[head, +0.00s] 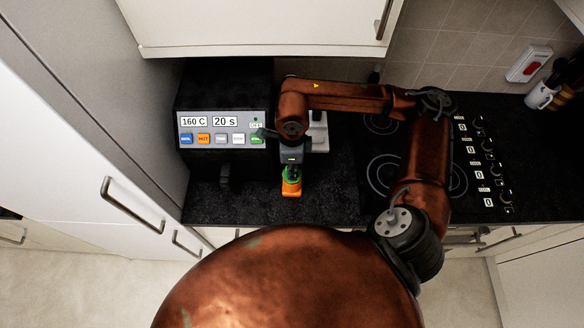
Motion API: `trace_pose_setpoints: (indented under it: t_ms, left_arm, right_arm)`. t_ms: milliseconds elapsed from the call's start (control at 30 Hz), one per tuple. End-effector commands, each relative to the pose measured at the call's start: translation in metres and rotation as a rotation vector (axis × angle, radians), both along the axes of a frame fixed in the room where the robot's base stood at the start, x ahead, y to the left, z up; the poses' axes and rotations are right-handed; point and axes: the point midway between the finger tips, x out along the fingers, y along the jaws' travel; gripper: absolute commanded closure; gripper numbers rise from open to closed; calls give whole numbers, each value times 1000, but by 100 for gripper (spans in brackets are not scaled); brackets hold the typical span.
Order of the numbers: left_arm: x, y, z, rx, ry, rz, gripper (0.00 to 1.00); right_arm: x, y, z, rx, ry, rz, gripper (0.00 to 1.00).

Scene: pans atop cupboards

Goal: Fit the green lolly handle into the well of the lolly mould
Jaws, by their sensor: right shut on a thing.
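The orange lolly mould (291,188) stands on the black worktop near its front edge, in the middle of the head view. The green lolly handle (293,173) shows just above the mould, directly under my right gripper (292,168). My right gripper points down and is shut on the green handle. The fingers and the handle overlap the top of the mould in this view, so the well is hidden. I cannot tell whether the handle is in the well or only over it. My left gripper is out of view.
A black machine (222,105) with displays and coloured buttons stands left of the gripper. A white object (318,132) stands behind my right wrist. The hob (383,173) lies to the right. A white cupboard (260,22) hangs above. Worktop right of the mould is clear.

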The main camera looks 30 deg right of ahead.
Motion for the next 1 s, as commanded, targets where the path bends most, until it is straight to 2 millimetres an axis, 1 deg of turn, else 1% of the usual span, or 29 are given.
trace_pose_setpoints:
  t_ms: [367, 400, 700, 1000]
  left_arm:
    - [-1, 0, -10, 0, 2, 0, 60]
    - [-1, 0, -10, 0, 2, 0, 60]
    - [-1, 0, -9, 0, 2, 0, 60]
    - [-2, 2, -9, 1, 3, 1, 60]
  right_arm:
    - [0, 0, -10, 0, 0, 0, 100]
    - [0, 0, -10, 0, 0, 0, 86]
    - [0, 0, -9, 0, 0, 0, 66]
    - [0, 0, -7, 0, 0, 0, 66]
